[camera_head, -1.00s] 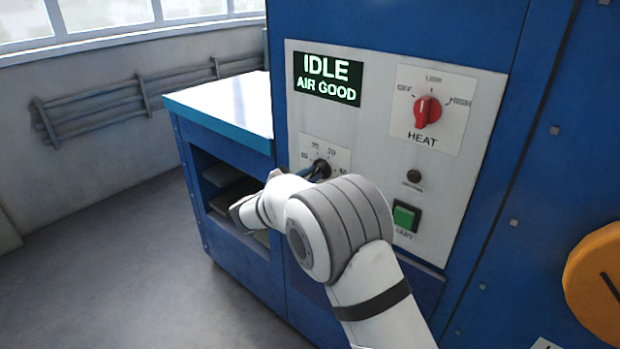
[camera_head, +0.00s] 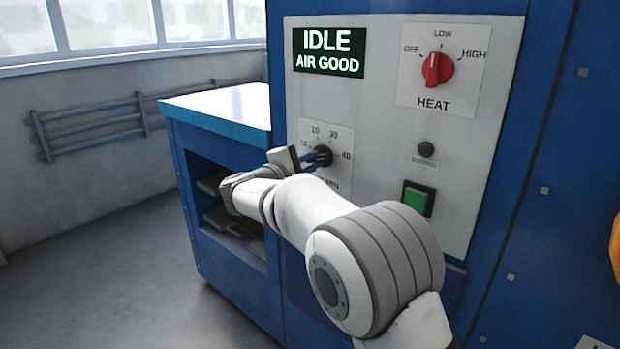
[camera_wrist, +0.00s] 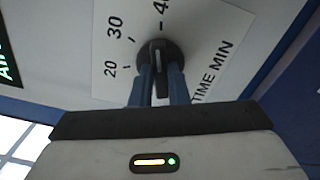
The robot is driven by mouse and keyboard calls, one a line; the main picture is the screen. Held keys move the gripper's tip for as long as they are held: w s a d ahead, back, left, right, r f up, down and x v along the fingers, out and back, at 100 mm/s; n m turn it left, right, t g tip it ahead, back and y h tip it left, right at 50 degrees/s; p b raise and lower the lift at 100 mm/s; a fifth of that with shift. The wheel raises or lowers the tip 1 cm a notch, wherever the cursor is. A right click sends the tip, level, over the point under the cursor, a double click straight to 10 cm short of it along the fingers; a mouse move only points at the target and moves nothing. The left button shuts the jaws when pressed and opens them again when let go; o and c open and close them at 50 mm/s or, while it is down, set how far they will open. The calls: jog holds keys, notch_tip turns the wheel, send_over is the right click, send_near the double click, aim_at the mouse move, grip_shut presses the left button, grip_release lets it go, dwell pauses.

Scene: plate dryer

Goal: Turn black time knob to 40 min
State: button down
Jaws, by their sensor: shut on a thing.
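The black time knob (camera_head: 323,155) sits on a white dial plate marked 10, 20, 30 and 40 on the machine's front. In the wrist view the knob (camera_wrist: 174,51) lies between my fingers, beside the TIME MIN lettering. My gripper (camera_head: 313,159) is shut on the knob; its blue fingers (camera_wrist: 158,80) reach it from below in the wrist view. A pale mark on the knob points up in the wrist view, roughly towards the tick by the partly cut-off 40. In the head view the knob's mark is too small to read.
The display (camera_head: 329,53) reads IDLE, AIR GOOD. The red heat knob (camera_head: 438,69), a small dark button or lamp (camera_head: 427,149) and a green button (camera_head: 416,198) are on the same panel. A blue cabinet with a pale top (camera_head: 220,107) stands to the left.

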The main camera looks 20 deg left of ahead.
jog(key=shift+f+m+b, duration=0.15)
jog(key=shift+m+b, duration=0.35)
jog(key=shift+b, duration=0.15)
jog(key=c, duration=1.4)
grip_release()
jog(key=v, duration=0.7)
jog(key=shift+s, duration=0.35)
jog(key=shift+a, duration=0.15)
